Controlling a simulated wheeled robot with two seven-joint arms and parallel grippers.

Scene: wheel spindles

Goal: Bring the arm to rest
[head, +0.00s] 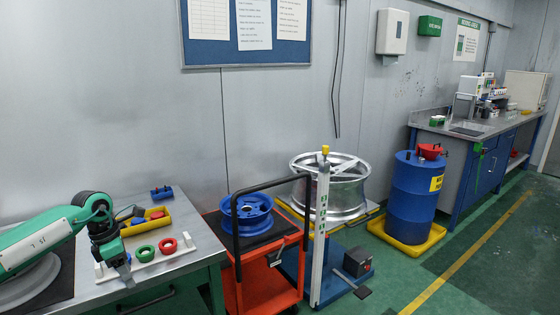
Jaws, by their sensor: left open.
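My left arm, green with a black wrist, comes in from the left over the grey bench. My left gripper (122,270) points down at the bench's front part, beside the left end of a white rack (168,255). I see nothing held between its fingers; they are small and partly hidden by the wrist. A green ring (145,253) and a red ring (167,246) sit at the rack, to the right of the gripper and apart from it. My right gripper is not in view.
A yellow tray (130,229) and a blue block (162,192) are on the bench (195,262). A red cart (265,285) bears a blue wheel rim (248,222). A silver wheel (342,196) stands behind a white post (320,235). A blue drum (410,195) is further right. The right floor is clear.

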